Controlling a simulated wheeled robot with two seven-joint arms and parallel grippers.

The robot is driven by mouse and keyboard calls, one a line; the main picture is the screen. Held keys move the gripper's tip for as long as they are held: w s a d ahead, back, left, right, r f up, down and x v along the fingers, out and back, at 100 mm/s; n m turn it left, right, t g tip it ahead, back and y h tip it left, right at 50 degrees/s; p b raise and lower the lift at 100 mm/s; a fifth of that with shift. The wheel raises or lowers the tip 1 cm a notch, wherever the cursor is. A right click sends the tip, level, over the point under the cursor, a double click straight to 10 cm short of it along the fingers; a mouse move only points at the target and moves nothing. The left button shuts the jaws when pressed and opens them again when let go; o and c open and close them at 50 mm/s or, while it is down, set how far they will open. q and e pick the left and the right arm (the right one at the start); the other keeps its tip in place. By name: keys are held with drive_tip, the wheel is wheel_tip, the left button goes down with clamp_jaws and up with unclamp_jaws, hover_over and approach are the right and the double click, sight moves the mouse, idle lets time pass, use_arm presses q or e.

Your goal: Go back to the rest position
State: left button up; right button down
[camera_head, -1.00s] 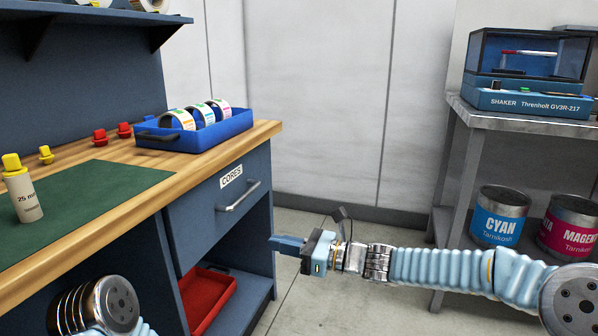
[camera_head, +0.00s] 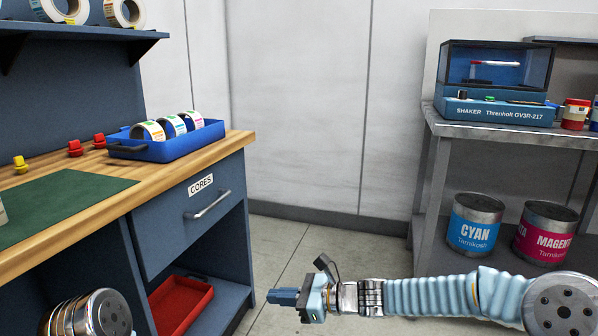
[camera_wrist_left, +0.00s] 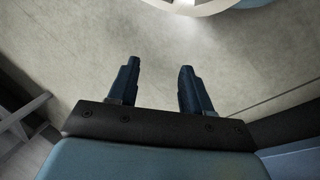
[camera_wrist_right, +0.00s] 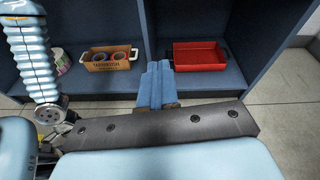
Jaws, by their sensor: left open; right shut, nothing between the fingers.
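My right gripper (camera_head: 288,297) is shut and empty in the head view, stretched to the left in front of the bench. It also shows in the right wrist view (camera_wrist_right: 158,82), fingers together, with the bench's lower shelf beyond it. My left gripper (camera_wrist_left: 157,85) shows only in the left wrist view. Its two fingers are apart, with nothing between them, above the grey floor. In the head view only part of my left arm shows at the lower left; its gripper is out of frame.
The bench has a CORES drawer (camera_head: 196,208), shut, and a blue tray (camera_head: 170,147) with label rolls on top. A red tray (camera_head: 180,304) sits on the lower shelf. A metal rack (camera_head: 425,160) with a shaker and ink cans stands at the right. Floor between is clear.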

drive_tip(key=s+d+f+n+g+h+p, duration=0.1)
drive_tip(key=s+d+f+n+h, duration=0.15)
drive_tip(key=f, duration=0.45)
drive_tip(key=s+d+f+n+g+h, duration=0.1)
drive_tip(key=s+d+f+n+h, duration=0.15)
drive_tip(key=f, duration=0.35)
drive_tip(key=s+d+f+n+g+h+p, duration=0.1)
drive_tip(key=s+f, duration=0.3)
drive_tip(key=f, duration=0.3)
drive_tip(key=s+d+f+n+h+p, duration=0.1)
drive_tip(key=s+d+f+n+h, duration=0.1)
drive_tip(key=s+d+f+n, duration=0.3)
drive_tip(key=s+d+f+n+h+p, duration=0.1)
drive_tip(key=s+d+f+n+h, duration=0.1)
drive_tip(key=s+d+f+n, duration=0.2)
drive_tip(key=s+f+n, duration=0.3)
drive_tip(key=s, duration=0.3)
drive_tip(key=shift+s+d+g+h, duration=0.15)
drive_tip(key=shift+d+g+h, duration=0.15)
drive_tip(key=shift+d, duration=0.05)
drive_tip(key=shift+f, duration=0.1)
